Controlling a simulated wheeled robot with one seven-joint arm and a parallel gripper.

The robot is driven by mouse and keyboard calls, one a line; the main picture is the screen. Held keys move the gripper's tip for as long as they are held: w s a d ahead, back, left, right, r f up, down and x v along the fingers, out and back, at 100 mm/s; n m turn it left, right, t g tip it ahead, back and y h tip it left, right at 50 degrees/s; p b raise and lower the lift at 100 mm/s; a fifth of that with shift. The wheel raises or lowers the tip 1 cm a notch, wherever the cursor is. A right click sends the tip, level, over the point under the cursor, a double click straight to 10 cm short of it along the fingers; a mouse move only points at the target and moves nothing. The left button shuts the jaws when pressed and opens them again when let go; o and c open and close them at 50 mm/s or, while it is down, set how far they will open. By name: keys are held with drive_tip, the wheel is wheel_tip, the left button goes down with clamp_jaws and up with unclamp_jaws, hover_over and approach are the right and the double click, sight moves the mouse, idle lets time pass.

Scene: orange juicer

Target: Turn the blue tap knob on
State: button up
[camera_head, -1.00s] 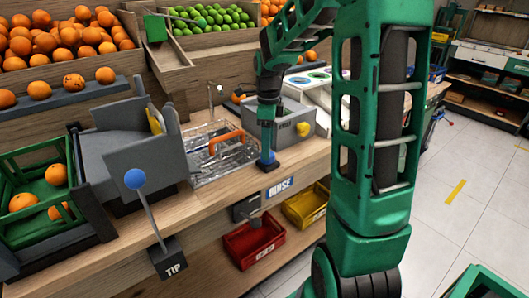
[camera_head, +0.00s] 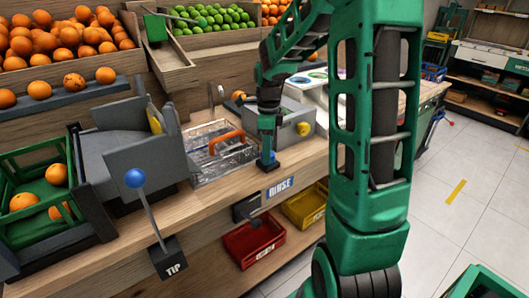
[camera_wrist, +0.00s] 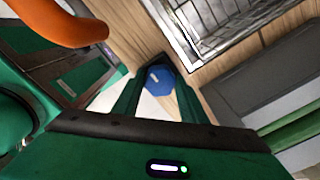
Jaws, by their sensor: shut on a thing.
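The blue tap knob (camera_wrist: 160,79) is a small faceted knob with a pale mark on its top. It stands on the wooden counter, by the RINSE sign in the head view. In the wrist view it sits between the tips of my gripper (camera_wrist: 159,85), which is shut on it with one finger on each side. In the head view my gripper (camera_head: 268,160) points down at the counter's front edge. Only a little blue of the knob shows there, and the fingers hide most of it.
Left of my gripper is a metal sink (camera_head: 207,137) with an orange-handled basket (camera_head: 228,140). A grey box with a yellow knob (camera_head: 303,129) stands just behind and to the right. The RINSE sign (camera_head: 280,187) is on the front edge, above red (camera_head: 254,242) and yellow (camera_head: 303,209) bins.

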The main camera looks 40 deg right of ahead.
drive_tip(key=shift+n, duration=0.3)
drive_tip(key=n, duration=0.3)
drive_tip(key=shift+n, duration=0.3)
drive_tip(key=n, duration=0.4)
drive_tip(key=shift+n, duration=0.3)
drive_tip(key=n, duration=0.4)
drive_tip(key=shift+w+d+r, duration=0.1)
drive_tip(key=n, duration=0.5)
drive_tip(key=o, duration=1.1)
drive_tip(key=shift+c, duration=0.2)
